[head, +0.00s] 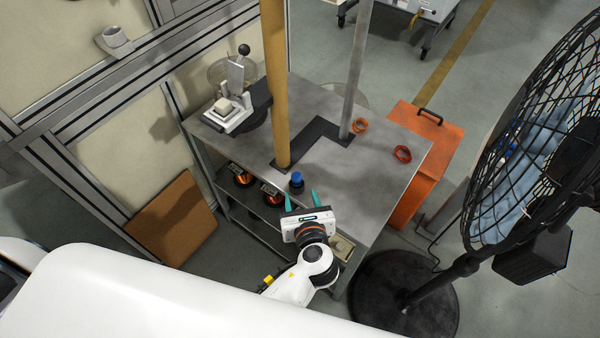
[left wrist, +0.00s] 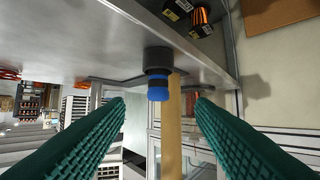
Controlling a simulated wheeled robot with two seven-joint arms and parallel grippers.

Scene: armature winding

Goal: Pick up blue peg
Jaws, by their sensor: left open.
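The blue peg (head: 297,177) stands in a dark round base near the front edge of the grey metal table (head: 385,165). In the left wrist view the peg (left wrist: 158,88) shows its blue end, with the black base behind it. My left gripper (head: 302,200) is open and empty, its two teal fingers pointing at the peg from the front. In the left wrist view the peg appears between the open green fingertips (left wrist: 160,100), seemingly just beyond them, and no contact is visible. My right gripper is not in view.
A tan post (head: 275,80) and a grey post (head: 358,70) rise from the table behind the peg. Orange rings (head: 403,153) lie at the right. A white fixture (head: 232,108) stands at the back left. A large fan (head: 540,130) stands to the right.

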